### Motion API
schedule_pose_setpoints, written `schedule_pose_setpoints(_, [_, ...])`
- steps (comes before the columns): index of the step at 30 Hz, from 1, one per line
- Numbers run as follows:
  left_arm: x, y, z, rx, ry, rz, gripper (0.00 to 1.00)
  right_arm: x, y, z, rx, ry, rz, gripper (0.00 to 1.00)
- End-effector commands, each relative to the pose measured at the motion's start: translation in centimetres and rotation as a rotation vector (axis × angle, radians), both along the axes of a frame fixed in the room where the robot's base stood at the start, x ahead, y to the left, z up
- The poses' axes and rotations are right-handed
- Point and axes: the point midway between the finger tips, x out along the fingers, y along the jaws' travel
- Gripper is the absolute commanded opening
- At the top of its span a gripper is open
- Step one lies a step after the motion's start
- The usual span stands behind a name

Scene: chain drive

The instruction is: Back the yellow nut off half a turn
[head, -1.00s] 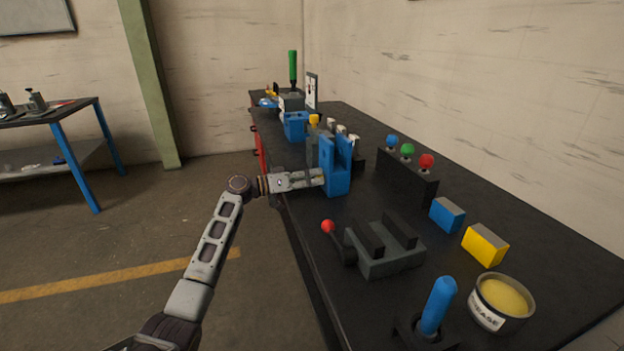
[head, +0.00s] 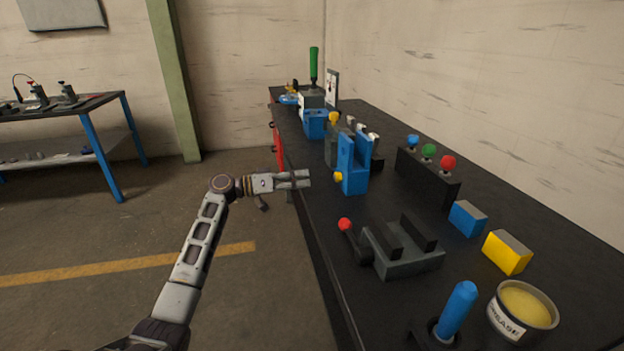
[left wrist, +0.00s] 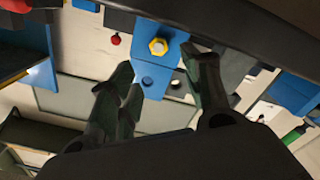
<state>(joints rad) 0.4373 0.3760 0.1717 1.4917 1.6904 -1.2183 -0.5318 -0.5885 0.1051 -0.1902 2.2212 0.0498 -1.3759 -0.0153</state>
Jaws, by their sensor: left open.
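The yellow nut (head: 338,177) sits on the left face of the blue upright bracket (head: 354,180) on the black bench. In the left wrist view the yellow nut (left wrist: 158,46) has a pale centre and sits on the blue plate (left wrist: 158,72), above a dark hole. My left gripper (head: 309,180) is open and empty, a short gap to the left of the nut, about level with it. In the left wrist view its two fingers (left wrist: 160,75) are spread, with the nut beyond their tips. My right gripper is not in view.
A grey vise (head: 402,262) with a red-knobbed lever (head: 345,224) stands nearer on the bench. The floor left of the bench is clear.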

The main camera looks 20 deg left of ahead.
Motion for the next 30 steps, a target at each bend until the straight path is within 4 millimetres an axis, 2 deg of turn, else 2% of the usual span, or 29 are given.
schedule_pose_setpoints(3, [-0.7, 1.0, 0.0, 0.001, 0.001, 0.000, 0.48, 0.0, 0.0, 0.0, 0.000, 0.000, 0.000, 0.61])
schedule_pose_setpoints(8, [-1.1, 1.6, 0.0, 0.000, 0.000, 0.000, 0.48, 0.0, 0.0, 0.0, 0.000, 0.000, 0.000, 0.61])
schedule_pose_setpoints(30, [-1.3, 2.2, -0.1, 0.038, -0.036, 0.027, 0.48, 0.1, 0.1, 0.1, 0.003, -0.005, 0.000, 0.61])
